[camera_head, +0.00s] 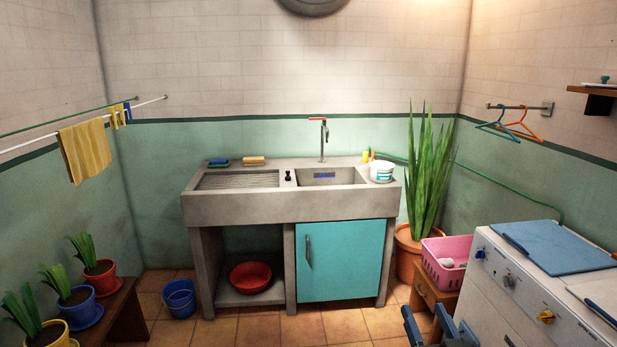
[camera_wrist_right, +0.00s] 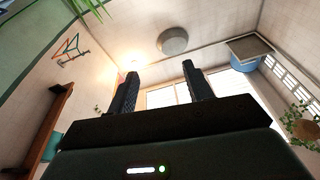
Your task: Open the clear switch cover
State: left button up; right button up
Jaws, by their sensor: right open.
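I cannot make out a clear switch cover in either view. My right gripper (camera_head: 423,312) shows at the bottom of the head view, in front of the pink basket and to the left of the white washing machine. In the right wrist view, its two dark fingers (camera_wrist_right: 159,70) stand apart with nothing between them, so it is open and empty. That wrist view looks upward at walls, windows and ceiling. My left gripper is in neither view.
The washing machine (camera_head: 492,283) with a blue board (camera_head: 558,247) stands at the right. A pink basket (camera_head: 445,262) sits on a wooden stool. A concrete sink (camera_head: 240,207) stands at the back, a potted plant (camera_head: 425,180) beside it. The middle floor is clear.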

jog(key=s+a+f+n+g+y, duration=0.1)
jog(key=s+a+f+g, duration=0.3)
jog(key=s+f, duration=0.6)
jog(key=s+a+f+n+g+y, duration=0.1)
jog(key=s+a+f+n+g, duration=0.1)
jog(key=s+f+g, duration=0.4)
jog(key=s+a+f, duration=0.1)
jog(key=s+f, duration=0.3)
jog(key=f, duration=0.1)
jog(key=shift+s+a+f, duration=0.25)
jog(key=shift+a+f, duration=0.05)
jog(key=shift+a, duration=0.1)
